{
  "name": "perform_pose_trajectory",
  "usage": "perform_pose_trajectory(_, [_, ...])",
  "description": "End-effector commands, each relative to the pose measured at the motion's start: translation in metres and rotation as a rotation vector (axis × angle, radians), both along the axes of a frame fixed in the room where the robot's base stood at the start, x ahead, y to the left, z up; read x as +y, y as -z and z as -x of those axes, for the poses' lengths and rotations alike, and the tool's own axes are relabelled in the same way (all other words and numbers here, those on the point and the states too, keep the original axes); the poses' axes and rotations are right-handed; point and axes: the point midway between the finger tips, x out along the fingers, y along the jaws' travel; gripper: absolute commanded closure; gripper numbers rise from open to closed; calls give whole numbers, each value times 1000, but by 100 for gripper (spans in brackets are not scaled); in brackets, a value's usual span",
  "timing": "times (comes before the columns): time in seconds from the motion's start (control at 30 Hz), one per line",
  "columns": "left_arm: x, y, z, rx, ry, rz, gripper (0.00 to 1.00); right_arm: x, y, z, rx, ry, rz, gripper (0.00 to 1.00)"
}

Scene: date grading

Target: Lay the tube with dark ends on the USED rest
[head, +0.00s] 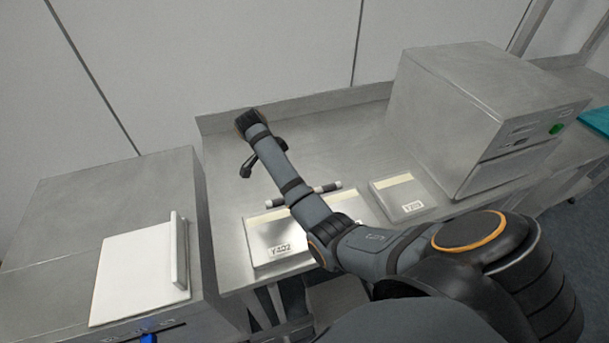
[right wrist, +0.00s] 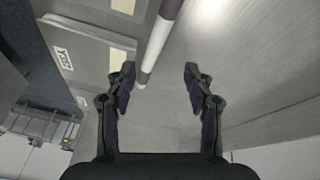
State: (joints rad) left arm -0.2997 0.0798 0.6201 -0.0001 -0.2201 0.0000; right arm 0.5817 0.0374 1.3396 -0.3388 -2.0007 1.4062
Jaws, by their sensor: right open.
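A thin tube with dark bands near its white tips lies across the bench in the head view (head: 330,188), partly hidden behind my right arm. It also shows in the right wrist view (right wrist: 157,38), with its lower end close to the left finger. My right gripper (head: 263,158) is open and empty beyond the tube; its fingers show apart in the right wrist view (right wrist: 158,70). A wide metal plate (head: 262,232) with a cream strip and a small label lies in front of the tube. I cannot read USED on any label. My left gripper is not in view.
A smaller labelled plate (head: 404,208) lies to the right. A large metal box (head: 480,105) with a green button stands behind it. At the left is a metal cabinet (head: 100,200) with a white panel (head: 138,275). The bench behind the tube (head: 325,140) is clear.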

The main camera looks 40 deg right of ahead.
Motion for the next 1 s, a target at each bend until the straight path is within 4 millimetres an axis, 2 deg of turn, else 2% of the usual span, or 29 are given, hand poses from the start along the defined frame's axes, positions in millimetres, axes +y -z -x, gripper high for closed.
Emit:
perform_pose_trajectory(0.13, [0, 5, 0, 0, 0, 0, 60, 5, 0, -1, -74, 229, 55, 47])
perform_pose_trajectory(0.37, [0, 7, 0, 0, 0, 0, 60, 5, 1, -1, -99, 301, 74, 47])
perform_pose_trajectory(0.57, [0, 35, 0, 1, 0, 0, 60, -4, 31, 3, -98, 300, 74, 47])
perform_pose_trajectory(0.7, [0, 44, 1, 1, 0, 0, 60, -12, 48, 5, -99, 299, 74, 47])
perform_pose_trajectory(0.87, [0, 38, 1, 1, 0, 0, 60, -14, 49, 7, -96, 298, 73, 47])
perform_pose_trajectory(1.0, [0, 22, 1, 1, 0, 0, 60, -20, 67, 13, -92, 298, 75, 47])
